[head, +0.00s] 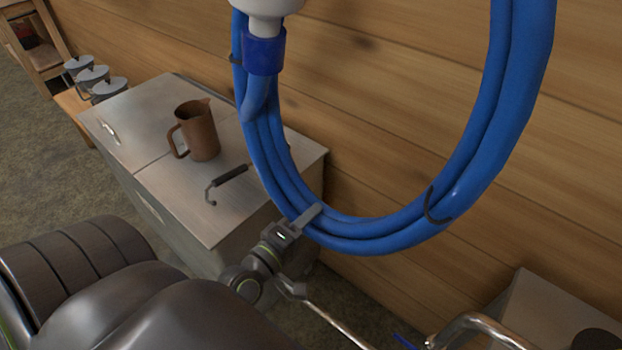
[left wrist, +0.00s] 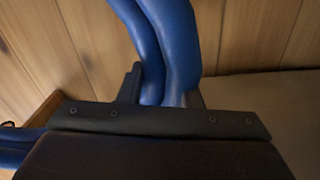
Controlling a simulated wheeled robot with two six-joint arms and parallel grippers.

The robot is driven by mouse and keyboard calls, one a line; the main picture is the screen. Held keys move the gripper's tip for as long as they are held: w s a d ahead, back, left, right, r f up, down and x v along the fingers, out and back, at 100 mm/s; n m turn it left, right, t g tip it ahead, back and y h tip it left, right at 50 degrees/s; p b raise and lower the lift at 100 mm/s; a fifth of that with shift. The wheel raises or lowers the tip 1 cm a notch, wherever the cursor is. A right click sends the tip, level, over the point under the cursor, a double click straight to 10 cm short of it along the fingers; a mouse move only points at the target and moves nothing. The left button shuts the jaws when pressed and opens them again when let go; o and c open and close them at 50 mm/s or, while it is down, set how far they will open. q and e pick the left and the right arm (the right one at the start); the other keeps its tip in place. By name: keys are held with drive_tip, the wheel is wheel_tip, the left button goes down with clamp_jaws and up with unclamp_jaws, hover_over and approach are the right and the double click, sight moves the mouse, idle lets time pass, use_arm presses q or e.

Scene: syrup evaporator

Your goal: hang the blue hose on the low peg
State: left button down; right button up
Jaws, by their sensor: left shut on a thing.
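The blue hose (head: 465,165) is a coiled loop of several strands in front of the wood plank wall, its top out of the picture. A white fitting with a blue collar (head: 264,55) is at its upper left. My left gripper (head: 305,220) is shut on the bottom left of the loop. In the left wrist view the hose strands (left wrist: 168,45) pass between the two fingers (left wrist: 162,88). The low peg cannot be made out in either view. My right gripper is not in view.
A metal cabinet (head: 130,135) stands at the left with a brown pitcher (head: 199,130) and a dark-handled hook tool (head: 228,180) on top. Several lidded pots (head: 92,75) stand behind it. A grey box-like surface (head: 545,310) and a bent metal pipe (head: 480,322) are at the lower right.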

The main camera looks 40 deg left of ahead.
sight(327, 202)
use_arm(q)
drive_tip(key=shift+w+d+r+p, duration=0.1)
drive_tip(key=shift+w+p, duration=0.45)
drive_tip(key=shift+w, duration=0.85)
drive_tip(key=shift+w+d+p, duration=0.1)
drive_tip(key=shift+w+p, duration=0.45)
drive_tip(key=shift+w, duration=0.85)
drive_tip(key=w+f, duration=0.3)
drive_tip(key=w, duration=1.3)
drive_tip(key=shift+d, duration=0.2)
drive_tip(key=shift+f, duration=0.1)
drive_tip(key=c, duration=0.9)
unclamp_jaws()
drive_tip(key=shift+c, duration=0.2)
drive_tip(key=shift+o, duration=0.2)
drive_tip(key=shift+s+f+b, duration=0.1)
drive_tip(key=shift+f+b, duration=0.15)
drive_tip(key=shift+b, duration=0.05)
drive_tip(key=o, duration=0.3)
drive_tip(key=shift+r, duration=0.1)
